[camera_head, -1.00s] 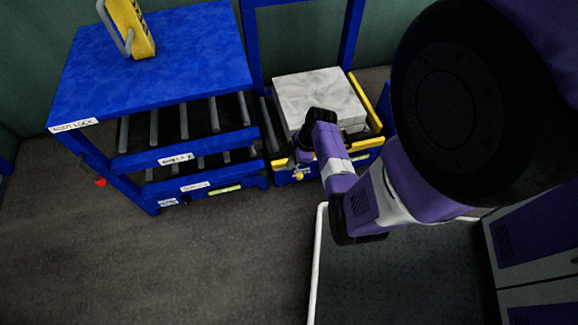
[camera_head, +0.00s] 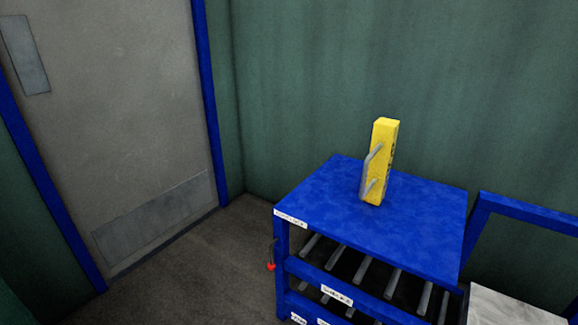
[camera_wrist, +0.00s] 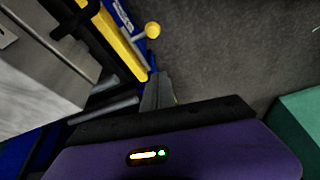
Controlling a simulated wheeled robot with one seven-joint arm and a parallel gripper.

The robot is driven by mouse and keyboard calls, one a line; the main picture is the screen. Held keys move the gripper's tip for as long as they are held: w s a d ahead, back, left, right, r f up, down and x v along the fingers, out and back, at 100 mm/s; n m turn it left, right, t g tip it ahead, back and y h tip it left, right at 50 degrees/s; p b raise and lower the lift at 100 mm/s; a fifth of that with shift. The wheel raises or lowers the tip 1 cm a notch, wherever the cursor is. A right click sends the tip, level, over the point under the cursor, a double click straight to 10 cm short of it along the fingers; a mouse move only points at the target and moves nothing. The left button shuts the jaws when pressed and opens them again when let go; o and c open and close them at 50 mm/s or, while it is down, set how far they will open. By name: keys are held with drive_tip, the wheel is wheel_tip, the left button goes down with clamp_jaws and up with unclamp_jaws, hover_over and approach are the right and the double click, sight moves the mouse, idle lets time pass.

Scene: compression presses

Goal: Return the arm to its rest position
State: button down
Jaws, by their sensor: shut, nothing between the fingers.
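My arm does not show in the head view now. In the wrist view, the purple and black body of my gripper fills the bottom, with a small lit strip on it. The grey fingers of my gripper (camera_wrist: 158,88) are together and hold nothing. They point up the picture, close to a yellow bar (camera_wrist: 122,42) and a yellow knob (camera_wrist: 152,30). Whether they touch the bar cannot be told.
A blue rack (camera_head: 330,195) with rollers stands at the lower right of the head view, a yellow block with a grey handle (camera_head: 380,160) on top. A pale slab (camera_head: 500,308) is beside it. A grey door (camera_head: 120,130) is at left. Floor (camera_head: 215,265) before it is clear.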

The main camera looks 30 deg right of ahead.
drive_tip(key=d+r+m+h, duration=0.5)
drive_tip(key=d+m+h, duration=0.1)
drive_tip(key=d, duration=0.3)
drive_tip(key=w+a+r+m+t+h, duration=0.1)
drive_tip(key=w+a+r+t+h, duration=0.15)
drive_tip(key=a+r, duration=0.35)
drive_tip(key=w+a+r+m+t+h, duration=0.1)
drive_tip(key=w+a+r+t+h, duration=0.1)
drive_tip(key=w+a+r, duration=0.3)
drive_tip(key=s+a+r+n+t+y, duration=0.15)
drive_tip(key=a+r+t, duration=0.25)
drive_tip(key=a+r, duration=0.65)
drive_tip(key=s+a+r+n+t+y, duration=0.1)
drive_tip(key=a+r+t+y, duration=0.2)
drive_tip(key=a+r, duration=0.75)
drive_tip(key=s+a+f+n+y, duration=0.1)
drive_tip(key=s+a+n+y, duration=0.15)
drive_tip(key=a, duration=0.35)
drive_tip(key=s+a+f+n+y, duration=0.1)
drive_tip(key=s+a+y, duration=0.25)
drive_tip(key=a, duration=0.35)
wheel_tip(320, 180, up, 25)
drive_tip(key=p, duration=2.4)
drive_tip(key=shift+d+g+h+p, duration=0.3)
drive_tip(key=shift+g+h+p, duration=0.05)
drive_tip(key=shift+h+p, duration=0.05)
drive_tip(key=shift+s+d+f, duration=0.1)
